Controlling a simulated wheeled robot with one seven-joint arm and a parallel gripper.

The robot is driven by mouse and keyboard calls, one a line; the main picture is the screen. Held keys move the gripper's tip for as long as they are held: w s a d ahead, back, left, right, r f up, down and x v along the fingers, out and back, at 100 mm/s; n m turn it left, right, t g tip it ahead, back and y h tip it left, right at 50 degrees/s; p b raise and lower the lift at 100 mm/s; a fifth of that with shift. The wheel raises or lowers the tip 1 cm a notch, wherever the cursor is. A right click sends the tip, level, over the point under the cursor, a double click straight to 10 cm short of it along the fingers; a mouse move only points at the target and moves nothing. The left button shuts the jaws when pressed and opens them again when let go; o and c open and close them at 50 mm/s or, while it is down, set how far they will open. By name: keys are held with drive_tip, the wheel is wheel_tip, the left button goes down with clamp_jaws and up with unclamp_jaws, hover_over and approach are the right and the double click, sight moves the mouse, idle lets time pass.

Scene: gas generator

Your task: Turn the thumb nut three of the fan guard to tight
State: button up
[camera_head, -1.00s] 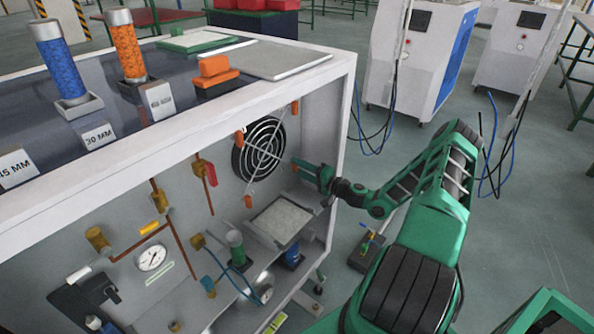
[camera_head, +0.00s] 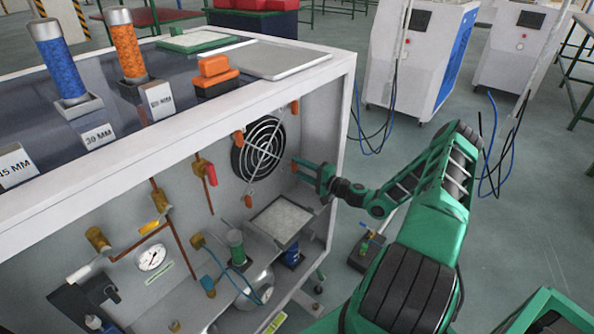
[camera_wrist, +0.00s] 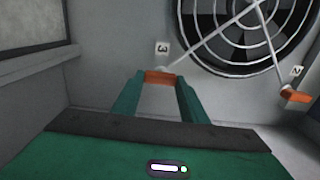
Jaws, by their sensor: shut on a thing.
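The fan guard (camera_head: 262,150) is a round white wire grille over a black fan on the back wall of the cabinet. It also shows in the wrist view (camera_wrist: 235,72). Thumb nut three (camera_wrist: 160,77) is orange, below the label marked 3 at one guard arm's end. My gripper (camera_wrist: 160,82) is shut on this nut, a green finger on each side. In the head view my gripper (camera_head: 296,168) reaches in from the right to the guard's lower right corner. Another orange thumb nut (camera_wrist: 296,95), by a label that looks like 2, is at the right in the wrist view.
More orange nuts sit at the guard's upper left (camera_head: 239,138), top right (camera_head: 294,106) and bottom left (camera_head: 248,201). A grey tray (camera_head: 281,222) stands below the gripper. The cabinet's white right edge post (camera_head: 343,150) is close to my arm.

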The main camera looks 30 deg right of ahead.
drive_tip(key=o, duration=1)
drive_tip(key=shift+d+f, duration=0.2)
drive_tip(key=shift+f, duration=0.1)
drive_tip(key=shift+o, duration=0.2)
drive_tip(key=shift+a+r, duration=0.1)
drive_tip(key=shift+r, duration=0.05)
drive_tip(key=v, duration=1)
drive_tip(key=shift+s, duration=0.35)
